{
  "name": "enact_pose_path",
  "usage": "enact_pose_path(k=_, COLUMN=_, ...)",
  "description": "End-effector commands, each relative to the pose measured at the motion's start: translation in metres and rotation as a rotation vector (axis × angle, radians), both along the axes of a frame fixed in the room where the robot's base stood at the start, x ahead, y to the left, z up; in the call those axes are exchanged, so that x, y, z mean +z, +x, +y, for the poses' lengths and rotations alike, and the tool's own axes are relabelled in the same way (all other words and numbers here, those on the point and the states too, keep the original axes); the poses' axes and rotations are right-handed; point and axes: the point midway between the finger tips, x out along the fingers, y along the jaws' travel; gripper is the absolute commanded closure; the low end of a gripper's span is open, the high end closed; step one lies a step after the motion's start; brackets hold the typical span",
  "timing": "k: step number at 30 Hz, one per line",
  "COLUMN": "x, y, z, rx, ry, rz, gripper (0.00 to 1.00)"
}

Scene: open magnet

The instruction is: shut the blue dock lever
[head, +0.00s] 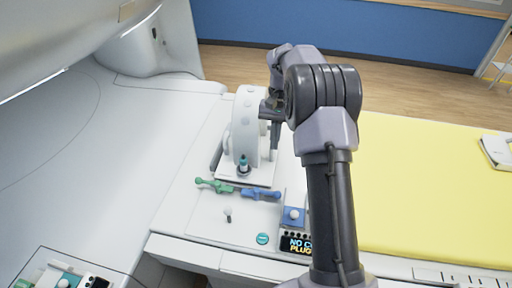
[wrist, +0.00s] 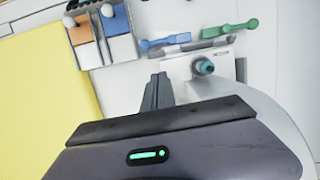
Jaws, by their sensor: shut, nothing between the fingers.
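The blue dock lever (head: 262,194) lies on the white deck in front of the white ring-shaped device; it also shows in the wrist view (wrist: 166,42). A green lever (head: 214,185) lies to its left, nearly in line with it, and shows in the wrist view (wrist: 230,28). My gripper (head: 275,142) is beside the right side of the ring, behind and above the blue lever and apart from it. In the wrist view my shut, empty fingers (wrist: 158,80) point toward the blue lever.
The white ring device (head: 245,125) stands on a plate with a teal-topped knob (head: 243,163). A yellow mat (head: 430,190) covers the right.

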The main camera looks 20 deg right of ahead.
Motion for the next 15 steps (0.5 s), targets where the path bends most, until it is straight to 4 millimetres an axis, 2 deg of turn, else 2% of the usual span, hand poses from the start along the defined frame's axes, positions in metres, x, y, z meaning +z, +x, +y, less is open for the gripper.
enact_pose_path(k=3, x=-0.025, y=0.004, z=-0.016, rx=-0.02, ry=0.012, rz=0.049, gripper=1.0)
enact_pose_path(k=6, x=-0.035, y=0.004, z=-0.02, rx=-0.023, ry=0.015, rz=0.063, gripper=1.0)
enact_pose_path(k=15, x=-0.038, y=0.004, z=-0.02, rx=-0.023, ry=0.015, rz=0.063, gripper=1.0)
